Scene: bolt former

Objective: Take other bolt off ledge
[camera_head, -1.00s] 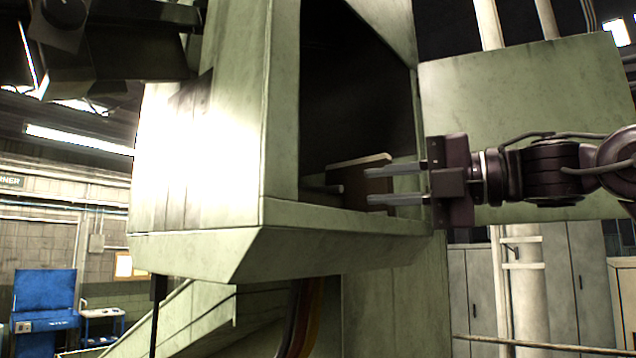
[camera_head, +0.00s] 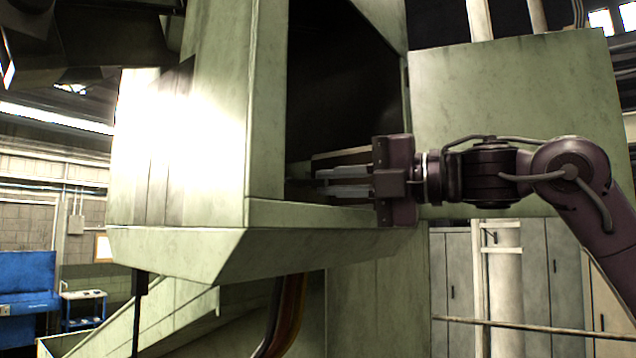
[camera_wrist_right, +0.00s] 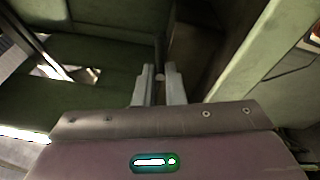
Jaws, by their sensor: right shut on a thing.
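My right gripper (camera_head: 319,182) reaches from the right into the dark opening of the green bolt former, its two fingers level just above the ledge (camera_head: 300,214). In the right wrist view the fingers (camera_wrist_right: 159,76) are closed on the near end of the bolt (camera_wrist_right: 160,47), a thin dark rod with a paler end. The bolt points away from the gripper, along the inside of the opening. In the head view the bolt is hard to make out in the shadow. I cannot tell whether it still touches the ledge. My left gripper is not seen.
The opening's left wall (camera_head: 265,110) stands close beyond the fingertips. A brown plate (camera_head: 340,157) with a pale top edge is behind the fingers. A large green panel (camera_head: 510,120) stands behind my right arm. A blue cabinet (camera_head: 28,285) is far left.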

